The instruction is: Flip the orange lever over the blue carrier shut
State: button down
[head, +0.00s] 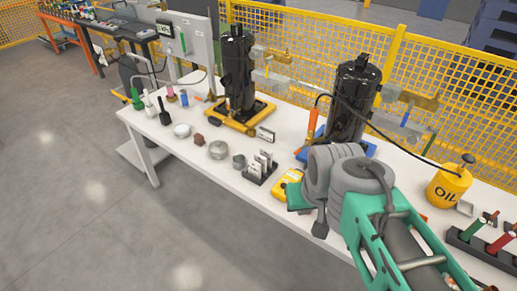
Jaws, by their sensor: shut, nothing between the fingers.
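The blue carrier (308,151) lies on the white table under a black compressor (350,100), on the right. Its right part and front are hidden behind my arm. The orange lever (313,120) stands nearly upright at the carrier's left side, beside the compressor, not folded down over the carrier. My gripper (320,230) appears as a small dark shape below my grey wrist, in front of the carrier and apart from the lever. It is shut and empty. Its fingers are small and hard to make out.
A second black compressor (237,70) stands on a yellow carrier (225,118) to the left. A black rack (258,172), metal pots (218,150) and a yellow box (287,184) are near the front edge. A yellow oil can (449,187) stands right; a dark hose arches above.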

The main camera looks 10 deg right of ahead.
aim_at(306, 143)
jog(key=u, duration=0.5)
jog(key=i, duration=1.2)
jog(key=z, duration=0.15)
